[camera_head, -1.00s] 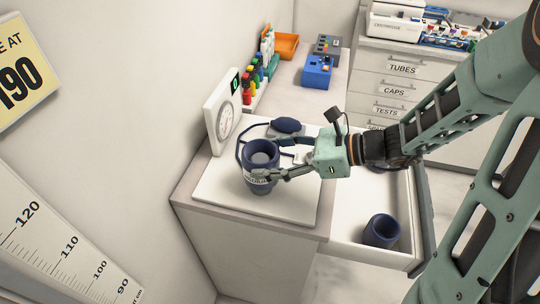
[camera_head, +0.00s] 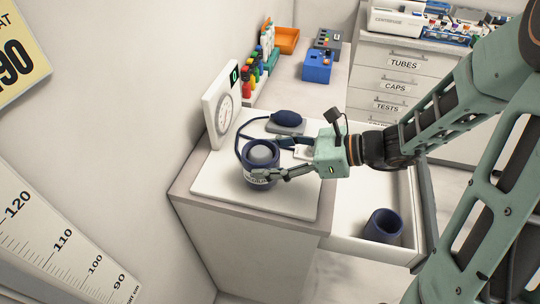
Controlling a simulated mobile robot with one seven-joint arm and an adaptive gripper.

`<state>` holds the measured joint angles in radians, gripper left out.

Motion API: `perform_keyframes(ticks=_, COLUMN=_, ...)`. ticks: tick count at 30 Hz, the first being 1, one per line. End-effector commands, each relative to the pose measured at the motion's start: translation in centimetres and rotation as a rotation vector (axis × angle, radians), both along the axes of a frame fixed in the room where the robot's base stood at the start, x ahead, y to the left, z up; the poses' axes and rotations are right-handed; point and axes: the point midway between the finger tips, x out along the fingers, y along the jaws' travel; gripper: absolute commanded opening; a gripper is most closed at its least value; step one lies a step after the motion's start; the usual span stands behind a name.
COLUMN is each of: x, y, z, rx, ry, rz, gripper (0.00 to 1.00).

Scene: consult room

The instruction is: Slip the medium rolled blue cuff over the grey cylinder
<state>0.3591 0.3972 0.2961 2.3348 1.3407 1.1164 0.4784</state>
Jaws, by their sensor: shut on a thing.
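The blue rolled cuff (camera_head: 261,176) sits around the grey cylinder (camera_head: 263,151) on the white board. The cylinder's rounded top shows inside the cuff's upper ring, about level with the rim or slightly above. The cuff looks upright. My gripper (camera_head: 269,163) comes from the right and is shut on the cuff, one finger at its far side and one across its near side by a pale label. Whether the cuff's lower edge touches the board is hard to tell. A dark blue tube runs from the cuff to a bulb (camera_head: 287,117) behind it.
A white dial gauge (camera_head: 222,115) stands left of the cylinder near the wall. Another blue cuff (camera_head: 383,226) stands in the open drawer (camera_head: 345,247) at right. Coloured bottles (camera_head: 255,73), a blue box (camera_head: 318,66) and an orange tray (camera_head: 287,40) are farther back.

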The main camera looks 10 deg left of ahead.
Motion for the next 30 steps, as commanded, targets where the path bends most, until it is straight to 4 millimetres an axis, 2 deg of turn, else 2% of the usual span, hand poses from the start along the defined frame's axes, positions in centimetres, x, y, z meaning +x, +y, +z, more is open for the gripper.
perform_keyframes(ticks=10, x=0.00, y=0.01, z=-0.98, rx=0.000, ry=0.000, rz=0.000, gripper=0.34)
perform_keyframes(ticks=20, x=0.00, y=0.01, z=-1.04, rx=0.000, ry=0.000, rz=0.000, gripper=0.34)
perform_keyframes(ticks=21, x=0.00, y=0.01, z=-1.04, rx=0.000, ry=0.000, rz=0.000, gripper=0.63)
perform_keyframes(ticks=26, x=0.00, y=0.01, z=-1.04, rx=0.000, ry=0.000, rz=0.000, gripper=0.80)
perform_keyframes(ticks=30, x=0.00, y=0.00, z=-1.04, rx=0.000, ry=0.000, rz=0.000, gripper=0.80)
